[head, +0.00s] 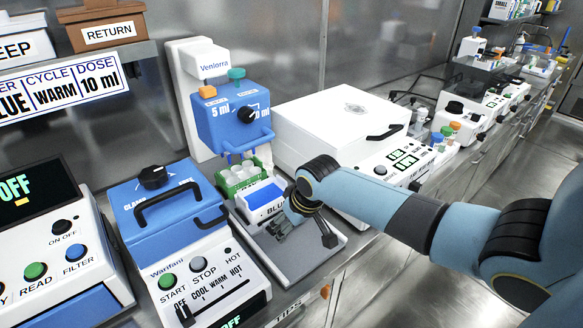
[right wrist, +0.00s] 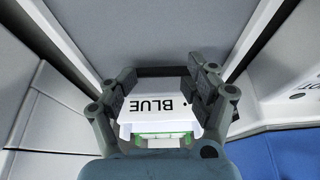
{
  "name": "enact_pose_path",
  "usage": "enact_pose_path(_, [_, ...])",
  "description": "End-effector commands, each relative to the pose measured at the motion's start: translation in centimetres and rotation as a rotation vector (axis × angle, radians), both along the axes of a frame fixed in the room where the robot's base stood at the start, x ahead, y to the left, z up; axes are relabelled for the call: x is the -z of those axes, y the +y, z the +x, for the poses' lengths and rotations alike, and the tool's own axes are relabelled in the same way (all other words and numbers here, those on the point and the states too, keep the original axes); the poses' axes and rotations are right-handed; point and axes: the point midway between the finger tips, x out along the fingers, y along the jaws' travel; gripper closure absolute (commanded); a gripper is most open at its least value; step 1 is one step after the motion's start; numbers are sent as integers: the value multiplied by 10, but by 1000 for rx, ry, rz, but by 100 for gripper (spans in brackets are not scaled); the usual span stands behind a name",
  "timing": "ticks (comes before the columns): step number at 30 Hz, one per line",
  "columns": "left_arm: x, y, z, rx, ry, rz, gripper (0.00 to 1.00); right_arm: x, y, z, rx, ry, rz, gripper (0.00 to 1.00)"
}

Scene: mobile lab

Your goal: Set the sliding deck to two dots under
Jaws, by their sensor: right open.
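A white dispenser labelled Veniorra (head: 214,68) with a blue head (head: 232,115) stands on the bench. Under and in front of it is a grey deck (head: 322,243). A green rack (head: 240,180) with white-topped vessels sits under the head. In front of it is a white block with a blue top, marked BLUE (head: 275,208). The right wrist view shows the BLUE block (right wrist: 160,110) between the fingers of my right gripper (right wrist: 163,82), with gaps at the sides. My right gripper (head: 303,232) is open over the front of the deck. The deck's dot marks are not clear. My left gripper is not in view.
A blue-lidded Warifani machine (head: 165,205) stands left of the deck. A white box-shaped device (head: 340,118) with a black handle stands to its right. A screen device reading OFF (head: 25,190) is at far left. More instruments line the bench at right.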

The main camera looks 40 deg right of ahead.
Motion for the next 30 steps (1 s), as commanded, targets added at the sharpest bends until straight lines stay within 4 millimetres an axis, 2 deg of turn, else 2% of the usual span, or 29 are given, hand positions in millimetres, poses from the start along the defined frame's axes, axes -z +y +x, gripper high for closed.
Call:
enact_pose_path(1, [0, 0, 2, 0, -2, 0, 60, 0, -1, 0, 0, -1, -2, 24])
enact_pose_path(6, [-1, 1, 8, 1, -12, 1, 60, -2, -2, 1, 0, -3, -5, 4])
enact_pose_path(12, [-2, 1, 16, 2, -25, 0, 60, -2, -3, 2, 0, -4, -7, 4])
enact_pose_path(17, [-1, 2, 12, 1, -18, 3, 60, -8, -3, 0, -1, -6, -9, 4])
enact_pose_path(20, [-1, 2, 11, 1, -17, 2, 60, -19, -3, -4, -2, -7, -9, 4])
enact_pose_path(30, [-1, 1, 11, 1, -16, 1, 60, -86, 0, -32, -4, -6, -10, 4])
